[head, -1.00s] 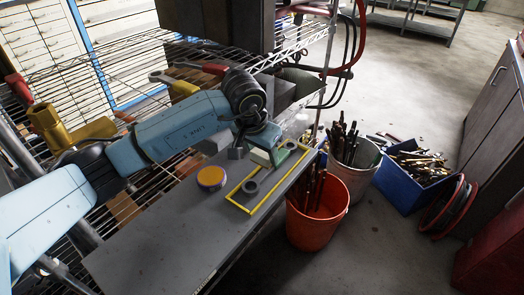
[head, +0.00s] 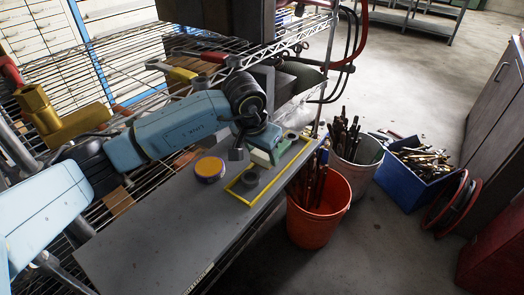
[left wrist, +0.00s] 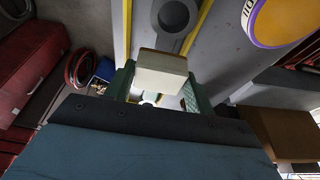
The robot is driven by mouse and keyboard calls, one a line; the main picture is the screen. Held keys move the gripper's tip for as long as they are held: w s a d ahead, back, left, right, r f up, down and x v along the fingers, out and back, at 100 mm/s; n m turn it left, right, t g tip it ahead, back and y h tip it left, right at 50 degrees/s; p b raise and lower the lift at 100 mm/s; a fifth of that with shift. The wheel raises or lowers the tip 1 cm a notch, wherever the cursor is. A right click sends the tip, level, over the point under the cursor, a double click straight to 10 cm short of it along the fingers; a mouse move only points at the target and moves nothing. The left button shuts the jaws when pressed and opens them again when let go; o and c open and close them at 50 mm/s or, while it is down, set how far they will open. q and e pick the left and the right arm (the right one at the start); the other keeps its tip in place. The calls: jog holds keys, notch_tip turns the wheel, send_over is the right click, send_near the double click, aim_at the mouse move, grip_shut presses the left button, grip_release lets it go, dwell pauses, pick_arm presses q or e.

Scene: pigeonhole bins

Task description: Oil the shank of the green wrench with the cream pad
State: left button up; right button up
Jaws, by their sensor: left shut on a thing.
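My left gripper (head: 264,150) is shut on the cream pad (head: 262,158), a small block that shows large between the green fingers in the left wrist view (left wrist: 160,72). A wrench lies on the grey board inside a yellow outline. My right gripper is not in view.
A round purple tin with an orange-yellow top (head: 209,168) stands on the grey board (head: 150,240), left of the outline. An orange bucket (head: 318,215), a pale bucket (head: 352,160) and a blue crate (head: 415,175) stand on the floor to the right. Wire shelving (head: 300,45) runs behind.

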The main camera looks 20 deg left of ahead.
pick_arm(q)
jog(key=shift+f, duration=0.15)
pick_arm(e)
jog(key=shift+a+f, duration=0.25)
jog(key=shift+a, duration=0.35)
pick_arm(q)
jog(key=shift+f+b, duration=0.15)
jog(key=shift+b, duration=0.15)
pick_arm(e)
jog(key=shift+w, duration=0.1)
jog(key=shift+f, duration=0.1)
pick_arm(q)
jog(key=shift+s, duration=0.55)
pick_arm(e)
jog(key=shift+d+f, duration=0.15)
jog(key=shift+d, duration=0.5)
pick_arm(q)
jog(key=shift+w+b, duration=0.15)
jog(key=shift+b, duration=0.15)
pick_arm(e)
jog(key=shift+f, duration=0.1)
